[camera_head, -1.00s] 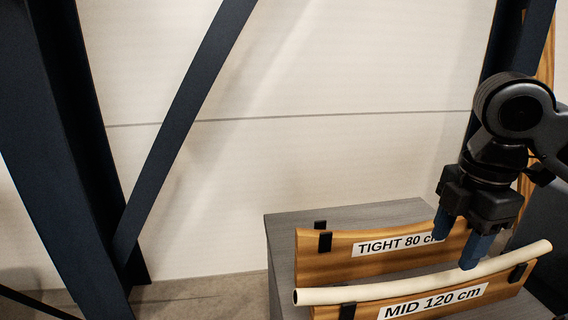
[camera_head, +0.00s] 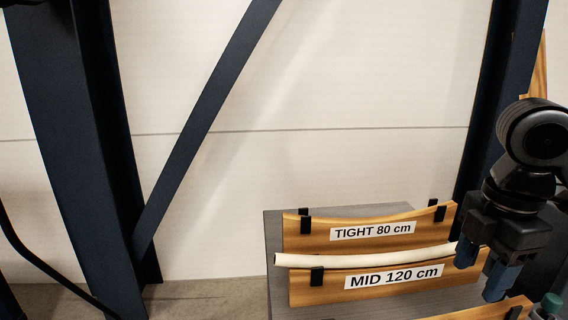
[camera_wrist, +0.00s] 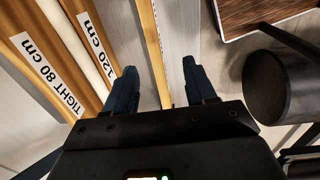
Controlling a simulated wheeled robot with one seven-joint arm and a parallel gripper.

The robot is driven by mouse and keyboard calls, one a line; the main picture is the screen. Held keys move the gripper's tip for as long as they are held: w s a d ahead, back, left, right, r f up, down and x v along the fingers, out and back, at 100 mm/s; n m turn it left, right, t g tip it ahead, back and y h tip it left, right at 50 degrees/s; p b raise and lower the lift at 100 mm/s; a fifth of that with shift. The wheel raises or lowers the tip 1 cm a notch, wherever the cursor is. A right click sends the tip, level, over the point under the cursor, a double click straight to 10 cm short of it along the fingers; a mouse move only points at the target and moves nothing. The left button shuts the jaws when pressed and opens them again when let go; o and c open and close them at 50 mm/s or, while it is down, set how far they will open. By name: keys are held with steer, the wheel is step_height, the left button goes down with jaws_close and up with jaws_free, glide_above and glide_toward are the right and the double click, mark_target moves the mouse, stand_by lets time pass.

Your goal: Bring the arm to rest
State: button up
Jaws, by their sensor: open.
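My gripper (camera_head: 482,274) is at the right of the head view, pointing down, with its two blue fingers apart and nothing seen between them. It is near the right end of the "MID 120 cm" board (camera_head: 320,290) and hides part of that end. A cream tube (camera_head: 350,261) lies along the top of this board, its right end hidden behind my gripper. In the wrist view the open fingers (camera_wrist: 158,72) show over the grey bench, with a wooden edge (camera_wrist: 153,50) in the gap beneath them.
The "TIGHT 80 cm" board (camera_head: 300,236) stands behind, empty, with black clips. Dark blue steel posts (camera_head: 100,150) stand at left and right. A dark cylinder (camera_wrist: 278,88) shows in the wrist view.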

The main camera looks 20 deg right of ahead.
steer(key=w+a+r+m+t+y, duration=0.3)
steer(key=w+a+m+t+y, duration=0.25)
steer(key=a, duration=0.75)
steer(key=w+a+r+m+t+y, duration=0.2)
steer(key=w+a+m+t+y, duration=0.15)
steer(key=w+a+t, duration=0.7)
steer(key=s+a+f+m+h, duration=0.2)
steer(key=s+f+m+h, duration=0.7)
steer(key=s+f, duration=0.7)
steer(key=s+d+n+g, duration=0.1)
steer(key=s+d, duration=0.2)
steer(key=s, duration=0.9)
steer(key=s+d+n, duration=0.2)
steer(key=s+d, duration=0.1)
steer(key=s, duration=0.8)
steer(key=shift+s+d+f+g, duration=0.3)
steer(key=shift+s+f+g, duration=0.05)
steer(key=shift+f+g, duration=0.1)
